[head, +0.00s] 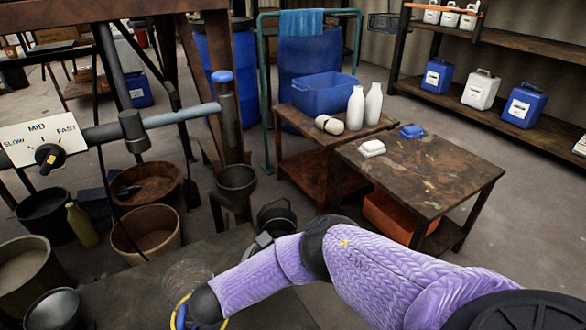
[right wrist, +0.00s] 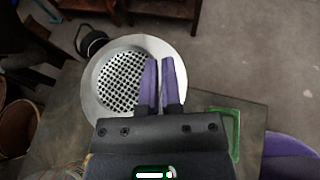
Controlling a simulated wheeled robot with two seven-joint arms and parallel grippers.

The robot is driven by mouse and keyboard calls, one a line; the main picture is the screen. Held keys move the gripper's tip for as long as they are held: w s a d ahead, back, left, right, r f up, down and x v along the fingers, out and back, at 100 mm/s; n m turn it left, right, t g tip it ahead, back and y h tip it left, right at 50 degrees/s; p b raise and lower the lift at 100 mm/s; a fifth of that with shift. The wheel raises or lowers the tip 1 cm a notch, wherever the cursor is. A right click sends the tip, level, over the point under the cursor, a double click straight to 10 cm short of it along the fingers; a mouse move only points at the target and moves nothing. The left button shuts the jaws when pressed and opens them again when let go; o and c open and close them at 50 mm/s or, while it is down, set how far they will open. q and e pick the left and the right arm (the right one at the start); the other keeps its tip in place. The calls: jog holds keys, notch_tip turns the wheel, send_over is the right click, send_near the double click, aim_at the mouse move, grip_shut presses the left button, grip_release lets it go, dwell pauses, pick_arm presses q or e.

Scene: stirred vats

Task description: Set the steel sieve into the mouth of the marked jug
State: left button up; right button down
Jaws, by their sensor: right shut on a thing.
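The steel sieve (right wrist: 88,100) is a round, pale metal dish with a wide flat rim and a perforated bottom. In the right wrist view my right gripper (right wrist: 161,62) has its two purple fingers close together over the sieve's right side, shut on it. The sieve is held above the bench. In the head view a grey curved edge, probably the sieve (head: 262,241), shows beside my purple forearm, which hides the right gripper. A faint, clear round vessel (head: 188,274) stands on the bench left of the forearm; I cannot tell any mark on it. My left gripper is out of view.
A black bucket (head: 277,215) stands on the floor beyond the bench edge. A green-edged rectangle (right wrist: 239,128) lies on the bench right of my gripper. Tubs and buckets (head: 146,230) crowd the left. A low table (head: 430,175) stands at the right.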

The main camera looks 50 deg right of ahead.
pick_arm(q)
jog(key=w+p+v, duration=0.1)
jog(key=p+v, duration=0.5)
pick_arm(e)
jog(key=w+a+r+n+t+y, duration=0.4)
jog(key=w+a+r+n+t, duration=0.5)
jog(key=a+r, duration=0.25)
pick_arm(q)
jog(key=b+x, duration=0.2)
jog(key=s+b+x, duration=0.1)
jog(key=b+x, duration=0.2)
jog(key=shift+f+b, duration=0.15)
jog(key=shift+b, duration=0.2)
pick_arm(e)
notch_tip(320, 180, down, 8)
jog(key=shift+w+a, duration=0.15)
jog(key=shift+a, duration=0.1)
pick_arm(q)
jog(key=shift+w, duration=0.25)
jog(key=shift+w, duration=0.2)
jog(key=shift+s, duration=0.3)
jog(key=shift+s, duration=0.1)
pick_arm(e)
jog(key=shift+f, duration=0.15)
